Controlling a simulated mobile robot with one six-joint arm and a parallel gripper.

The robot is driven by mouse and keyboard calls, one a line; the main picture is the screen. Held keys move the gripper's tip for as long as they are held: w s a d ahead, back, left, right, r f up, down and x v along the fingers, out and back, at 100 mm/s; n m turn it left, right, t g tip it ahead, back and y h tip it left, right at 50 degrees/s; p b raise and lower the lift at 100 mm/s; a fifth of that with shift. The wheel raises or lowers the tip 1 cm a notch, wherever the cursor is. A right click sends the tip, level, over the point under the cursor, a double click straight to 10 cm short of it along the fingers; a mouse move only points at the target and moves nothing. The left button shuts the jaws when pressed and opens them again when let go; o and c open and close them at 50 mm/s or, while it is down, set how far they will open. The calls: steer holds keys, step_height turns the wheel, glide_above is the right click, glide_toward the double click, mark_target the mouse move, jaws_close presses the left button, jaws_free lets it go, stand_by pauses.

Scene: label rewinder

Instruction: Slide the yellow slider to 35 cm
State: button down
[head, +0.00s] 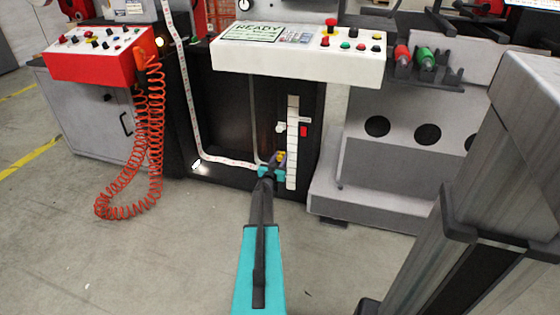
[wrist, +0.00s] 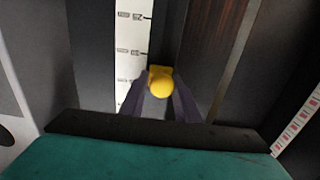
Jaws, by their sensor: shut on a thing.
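The yellow slider (head: 281,157) sits low beside the white vertical scale (head: 292,120) on the dark machine front. One number looks like 25, but the exact reading at the slider cannot be told.
A white control panel (head: 300,55) overhangs above the scale. A small red block (head: 303,131) is right of the scale, and a white knob (head: 280,127) is on its left. A red coiled cable (head: 130,190) hangs at left. Open floor (head: 150,270) lies in front.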

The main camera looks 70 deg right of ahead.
steer(key=shift+w+r+p, duration=0.25)
steer(key=shift+r+p, duration=0.05)
steer(key=shift+r, duration=0.3)
steer(key=shift+w+r+p, duration=0.2)
steer(key=shift+r+p, duration=0.05)
steer(key=shift+r, duration=0.3)
steer(key=c, duration=1.4)
jaws_free()
steer(key=shift+r, duration=0.15)
steer(key=shift+c, duration=0.2)
steer(key=shift+s, duration=0.15)
steer(key=shift+s+a, duration=0.1)
steer(key=shift+a, duration=0.4)
steer(key=a+p, duration=0.2)
steer(key=a, duration=1.1)
steer(key=shift+s+p, duration=0.3)
steer(key=shift+s, duration=0.05)
